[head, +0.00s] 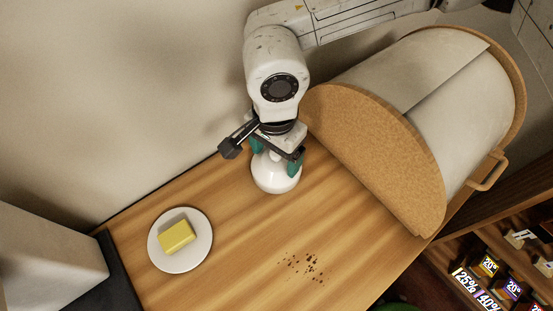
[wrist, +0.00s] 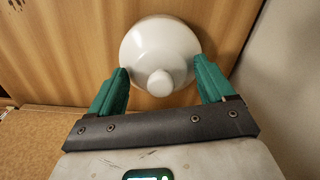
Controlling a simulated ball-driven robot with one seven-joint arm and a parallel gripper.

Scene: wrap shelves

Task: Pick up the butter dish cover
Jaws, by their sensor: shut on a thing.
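The butter dish cover (head: 275,179) is a white, rounded dome at the back of the wooden counter, left of the bread box. In the wrist view the cover (wrist: 158,40) shows with its knob facing the camera. My gripper (head: 276,157) is above it, with teal fingers on either side of the knob. In the wrist view my gripper (wrist: 160,78) is shut on the cover. I cannot tell whether the cover rests on the counter or is slightly raised. A white plate (head: 156,250) holds a yellow block of butter (head: 177,237), uncovered, at the left.
A large bread box (head: 375,150) with a cork-like end stands close to the right of my gripper. Dark crumbs (head: 305,267) lie on the counter (head: 235,260) in front. A wall runs behind. A pale box-shaped object (head: 45,262) is at the left edge; shelves with goods (head: 490,265) are lower right.

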